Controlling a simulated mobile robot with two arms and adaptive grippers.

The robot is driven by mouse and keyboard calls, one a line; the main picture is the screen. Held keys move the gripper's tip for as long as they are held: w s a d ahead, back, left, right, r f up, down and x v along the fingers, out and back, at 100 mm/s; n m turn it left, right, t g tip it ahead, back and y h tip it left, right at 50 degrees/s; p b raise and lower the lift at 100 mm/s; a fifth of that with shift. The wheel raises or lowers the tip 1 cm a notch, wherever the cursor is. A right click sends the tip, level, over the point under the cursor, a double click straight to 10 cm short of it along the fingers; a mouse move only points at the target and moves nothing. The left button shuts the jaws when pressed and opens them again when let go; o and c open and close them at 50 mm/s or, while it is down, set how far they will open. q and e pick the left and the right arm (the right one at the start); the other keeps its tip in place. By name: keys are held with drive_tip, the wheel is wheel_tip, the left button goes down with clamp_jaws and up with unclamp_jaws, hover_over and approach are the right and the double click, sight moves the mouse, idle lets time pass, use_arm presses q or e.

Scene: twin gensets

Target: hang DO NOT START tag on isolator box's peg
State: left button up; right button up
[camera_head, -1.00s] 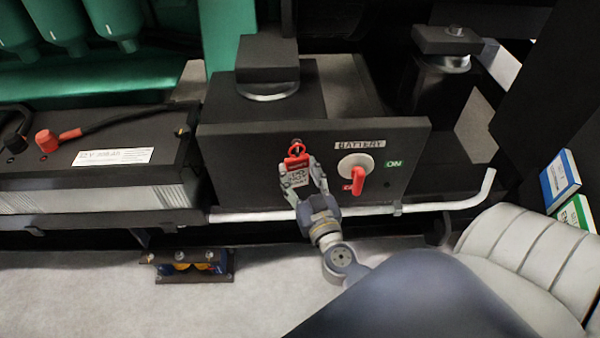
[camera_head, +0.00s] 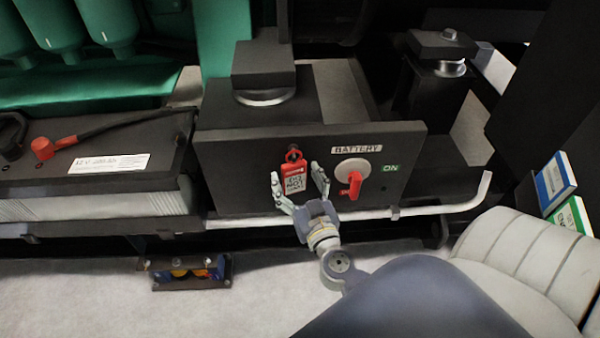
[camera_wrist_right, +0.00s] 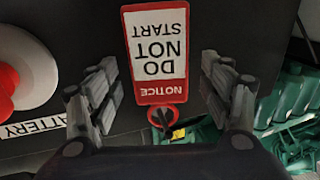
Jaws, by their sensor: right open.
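The red and white DO NOT START tag (camera_head: 294,178) hangs against the front of the black isolator box (camera_head: 230,175), with its top at the dark peg (camera_head: 293,152). In the right wrist view the tag (camera_wrist_right: 157,55) shows upside down, with the peg (camera_wrist_right: 165,125) at its hole end. My right gripper (camera_head: 299,186) is open just in front of the box. Its fingers stand apart on either side of the tag, with gaps showing to both sides in the wrist view (camera_wrist_right: 155,90). My left gripper is not in view.
A red rotary switch (camera_head: 354,184) sits right of the tag, near the BATTERY and ON labels. A battery (camera_head: 90,165) stands at the left. A pale pipe (camera_head: 440,207) runs below the box. A small blue and yellow part (camera_head: 190,272) lies on the floor.

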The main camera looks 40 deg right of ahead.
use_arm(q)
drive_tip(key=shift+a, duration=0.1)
use_arm(e)
drive_tip(key=v, duration=1.2)
drive_tip(key=a+f+n+g+y, duration=0.35)
drive_tip(key=a+f, duration=0.25)
drive_tip(key=f, duration=0.6)
drive_tip(key=a+f+n+g+y, duration=0.35)
drive_tip(key=a+f+y, duration=0.2)
drive_tip(key=f, duration=0.65)
drive_tip(key=s+d+f+m+g+h, duration=0.2)
drive_tip(key=s+d+f+g+h, duration=0.25)
drive_tip(key=s+f+g, duration=0.65)
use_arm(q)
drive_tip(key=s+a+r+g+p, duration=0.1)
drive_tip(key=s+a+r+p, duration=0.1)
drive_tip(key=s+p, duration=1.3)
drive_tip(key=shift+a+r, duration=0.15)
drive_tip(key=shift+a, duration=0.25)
use_arm(e)
drive_tip(key=s+d+f, duration=0.1)
drive_tip(key=s+d, duration=0.1)
drive_tip(key=s, duration=0.6)
drive_tip(key=s+d+f+t, duration=0.1)
drive_tip(key=s+d, duration=0.1)
drive_tip(key=s, duration=0.6)
drive_tip(key=shift+s+f+n+t, duration=0.2)
drive_tip(key=shift+s+n+t, duration=0.05)
drive_tip(key=shift+n+t, duration=0.05)
